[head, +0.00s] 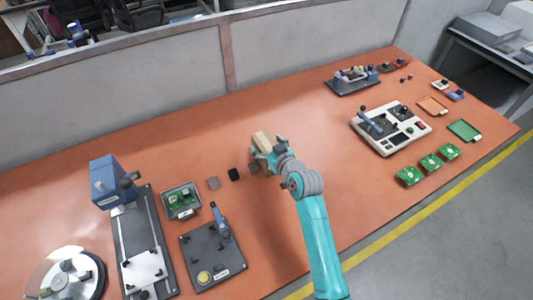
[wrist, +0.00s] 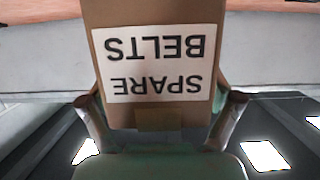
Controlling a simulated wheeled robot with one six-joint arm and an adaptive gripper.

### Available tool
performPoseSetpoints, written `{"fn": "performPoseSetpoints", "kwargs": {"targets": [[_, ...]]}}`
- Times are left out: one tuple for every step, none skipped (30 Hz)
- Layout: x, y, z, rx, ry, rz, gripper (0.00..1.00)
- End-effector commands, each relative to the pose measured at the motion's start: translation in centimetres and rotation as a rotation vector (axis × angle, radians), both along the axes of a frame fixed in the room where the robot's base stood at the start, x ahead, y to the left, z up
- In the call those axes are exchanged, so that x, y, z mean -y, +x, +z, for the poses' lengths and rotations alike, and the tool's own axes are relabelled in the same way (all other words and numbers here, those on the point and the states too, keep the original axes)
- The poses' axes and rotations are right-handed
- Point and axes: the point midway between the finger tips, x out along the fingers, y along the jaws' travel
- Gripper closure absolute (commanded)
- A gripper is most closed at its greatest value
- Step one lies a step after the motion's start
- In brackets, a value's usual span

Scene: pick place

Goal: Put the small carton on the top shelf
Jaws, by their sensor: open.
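The small carton (head: 261,138) is a tan box near the middle of the orange table, at the end of my arm in the head view. In the wrist view, the carton (wrist: 160,118) fills the top centre, with a white label reading "SPARE BELTS" upside down. My gripper (head: 263,152) is open at the carton. In the wrist view my gripper (wrist: 165,100) has one finger on each side of the carton; I cannot tell whether they touch it. The carton's lower part is partly hidden by the gripper in the head view. No shelf shows in either view.
The orange table (head: 300,110) is bare behind the carton. A black block (head: 233,174) and a grey block lie left of it. A fixture with a blue lever (head: 222,225) stands front left. A white control box (head: 390,128) and green boards (head: 430,162) lie right.

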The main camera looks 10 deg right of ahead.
Motion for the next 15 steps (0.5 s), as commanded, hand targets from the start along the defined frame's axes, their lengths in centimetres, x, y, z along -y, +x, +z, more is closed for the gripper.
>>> {"fn": "performPoseSetpoints", "kwargs": {"targets": [[-0.03, 0.05, -0.06, -0.001, 0.0, 0.0, 0.1], [-0.02, 0.05, -0.07, -0.001, 0.0, 0.0, 0.1], [-0.01, 0.03, -0.06, -0.001, 0.0, 0.0, 0.1], [-0.01, 0.03, -0.06, -0.001, 0.0, 0.0, 0.1], [-0.01, 0.02, -0.06, -0.001, 0.0, 0.0, 0.1], [-0.01, 0.02, -0.06, -0.001, 0.0, 0.0, 0.13], [0.01, 0.02, -0.06, -0.001, 0.0, 0.0, 0.2], [0.0, 0.01, -0.06, -0.001, 0.0, 0.0, 0.28], [0.01, 0.02, -0.06, -0.001, 0.0, 0.0, 0.38], [0.01, 0.01, -0.05, -0.001, 0.0, 0.0, 0.45], [0.01, 0.0, -0.06, -0.001, 0.0, 0.0, 0.53], [0.01, 0.0, -0.08, -0.002, -0.001, 0.0, 0.63], [0.0, -0.01, -0.1, -0.002, -0.001, 0.0, 0.7], [0.01, -0.02, -0.13, -0.002, -0.001, 0.0, 0.78], [0.01, -0.03, -0.16, -0.003, -0.001, 0.0, 0.84]]}}
